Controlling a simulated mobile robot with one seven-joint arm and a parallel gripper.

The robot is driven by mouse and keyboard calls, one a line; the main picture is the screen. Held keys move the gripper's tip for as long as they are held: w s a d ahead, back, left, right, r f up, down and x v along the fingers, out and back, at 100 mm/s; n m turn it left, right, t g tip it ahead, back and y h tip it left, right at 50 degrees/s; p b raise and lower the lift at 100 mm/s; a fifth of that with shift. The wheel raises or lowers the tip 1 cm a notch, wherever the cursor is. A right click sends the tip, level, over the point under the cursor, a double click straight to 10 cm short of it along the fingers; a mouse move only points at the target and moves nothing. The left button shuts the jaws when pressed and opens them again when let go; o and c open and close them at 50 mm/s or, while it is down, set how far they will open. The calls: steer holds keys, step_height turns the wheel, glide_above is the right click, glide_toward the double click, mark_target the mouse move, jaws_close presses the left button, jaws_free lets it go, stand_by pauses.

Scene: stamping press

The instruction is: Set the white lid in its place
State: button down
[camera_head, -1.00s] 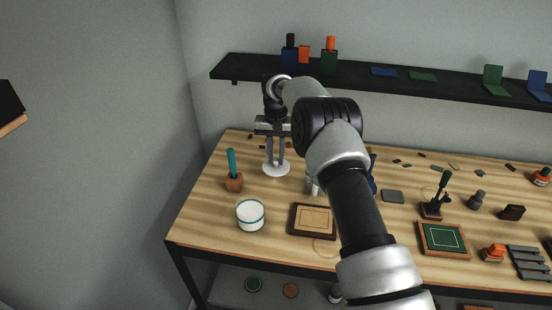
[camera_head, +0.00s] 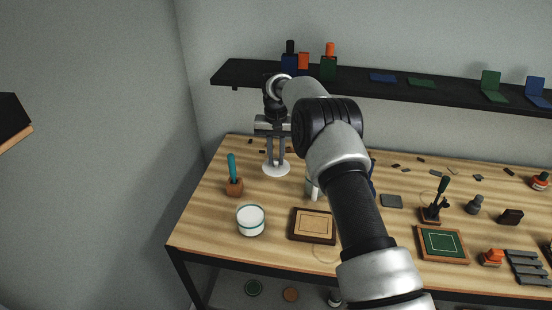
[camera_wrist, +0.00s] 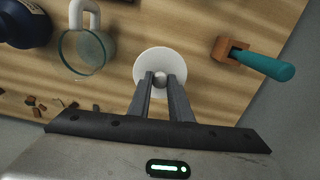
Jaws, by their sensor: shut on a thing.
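The white lid (camera_head: 276,170) is a round disc with a small knob, seen toward the back left of the table. My gripper (camera_head: 276,160) points down and is shut on the knob. In the wrist view the lid (camera_wrist: 160,60) lies flat below the fingertips (camera_wrist: 160,78), which pinch the grey knob. I cannot tell the exact gap between lid and table. A round white pot with a teal band (camera_head: 250,222) stands in front of the lid, nearer the table's front left; the lid is apart from it.
A wooden block with a teal-handled tool (camera_head: 234,185) stands left of the lid. A framed wooden pad (camera_head: 313,226) lies right of the pot. A dark shelf (camera_head: 430,89) runs behind.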

steer(key=shift+r+p, duration=0.35)
steer(key=shift+r, duration=0.5)
steer(key=shift+s+a+f, duration=0.1)
steer(key=shift+s+a, duration=0.05)
steer(key=shift+a, duration=0.05)
steer(key=s+a+n+b, duration=0.4)
steer(key=s+n, duration=0.4)
steer(key=s, duration=0.1)
steer(key=s+a+n+b, duration=0.3)
steer(key=s+n+b, duration=0.2)
steer(key=s+n, duration=0.4)
steer(key=shift+a, duration=0.35)
steer(key=shift+p, duration=0.45)
